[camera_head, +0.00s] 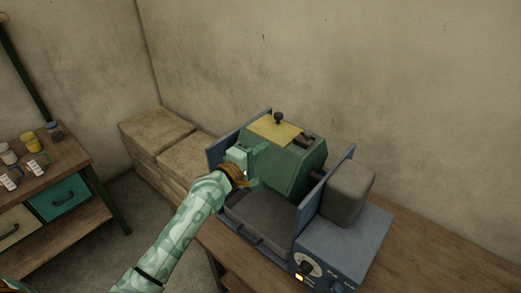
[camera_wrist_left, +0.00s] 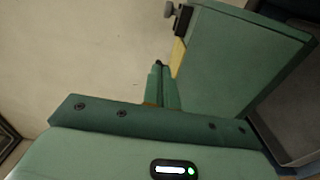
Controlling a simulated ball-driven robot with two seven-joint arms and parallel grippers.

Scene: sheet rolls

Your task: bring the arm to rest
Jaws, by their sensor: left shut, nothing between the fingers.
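My left arm (camera_head: 180,232) reaches in from the bottom left. My left gripper (camera_head: 256,163) is at the left front of the machine's green faceted drum (camera_head: 296,169). It is shut and empty. In the left wrist view its closed fingers (camera_wrist_left: 160,83) point up the picture, with the green drum (camera_wrist_left: 240,55) close to their right. I cannot tell whether they touch the drum. My right gripper is not in view.
The blue-framed machine (camera_head: 349,245) stands on a wooden bench (camera_head: 420,245). A yellow plate (camera_head: 268,128) with a black knob (camera_head: 278,118) is on the drum. Stacked tan blocks (camera_head: 156,139) stand behind. A side table (camera_head: 60,158) holds jars at left.

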